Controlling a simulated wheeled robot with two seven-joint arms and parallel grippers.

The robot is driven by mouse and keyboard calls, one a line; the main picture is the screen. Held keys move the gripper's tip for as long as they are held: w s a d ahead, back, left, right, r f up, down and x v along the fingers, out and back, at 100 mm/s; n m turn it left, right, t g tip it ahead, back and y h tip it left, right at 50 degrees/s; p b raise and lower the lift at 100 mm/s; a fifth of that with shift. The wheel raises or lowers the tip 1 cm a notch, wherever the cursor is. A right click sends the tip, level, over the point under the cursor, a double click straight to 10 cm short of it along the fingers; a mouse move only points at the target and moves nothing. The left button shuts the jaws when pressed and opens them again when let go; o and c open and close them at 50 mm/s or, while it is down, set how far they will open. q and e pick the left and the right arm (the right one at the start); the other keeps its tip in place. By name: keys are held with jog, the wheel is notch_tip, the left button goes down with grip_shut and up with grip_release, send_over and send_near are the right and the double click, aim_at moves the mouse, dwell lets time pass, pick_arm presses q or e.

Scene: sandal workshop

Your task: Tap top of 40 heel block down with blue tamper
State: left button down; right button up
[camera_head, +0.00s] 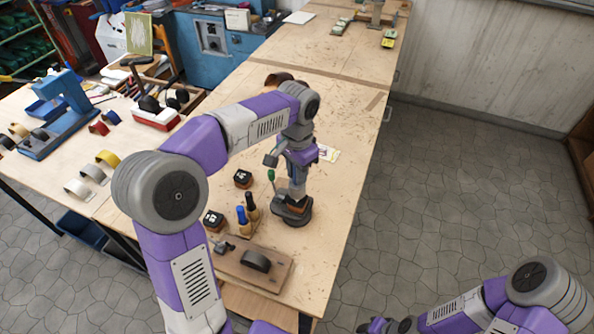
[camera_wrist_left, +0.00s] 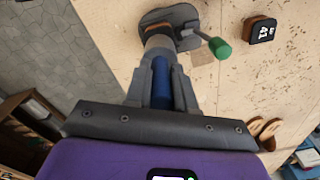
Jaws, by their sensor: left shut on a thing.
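My left gripper (camera_head: 299,168) is shut on the blue handle of the tamper (camera_wrist_left: 161,84), which points down over the dark clamp fixture (camera_head: 291,216). The tamper's grey head (camera_head: 297,188) is directly over a brown block (camera_head: 299,206) in the fixture, taken to be the 40 heel block; no number on it is readable. Head and block look touching or nearly so; I cannot tell which. The fixture's green-ended lever (camera_head: 272,176) shows clearly in the wrist view (camera_wrist_left: 220,47). My right gripper (camera_head: 386,325) is low at the bottom edge, its fingers unclear.
Dark labelled heel blocks (camera_head: 243,178) (camera_head: 213,220) stand left of the fixture; one reads 41 in the wrist view (camera_wrist_left: 262,30). A blue-handled tool (camera_head: 242,217) and a dark tool stand close by. A wooden board (camera_head: 275,275) lies in front. The bench's right side is clear.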

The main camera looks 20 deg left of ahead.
pick_arm(q)
jog(key=shift+f, duration=0.1)
notch_tip(320, 180, down, 3)
jog(key=shift+r+b, duration=0.2)
jog(key=shift+b, duration=0.75)
notch_tip(320, 180, up, 3)
jog(key=p, duration=0.3)
jog(key=shift+f, duration=0.1)
notch_tip(320, 180, down, 4)
jog(key=b, duration=0.3)
jog(key=shift+r, duration=0.2)
notch_tip(320, 180, up, 4)
jog(key=p, duration=0.3)
jog(key=shift+f+p, duration=0.15)
jog(key=shift+p, duration=0.25)
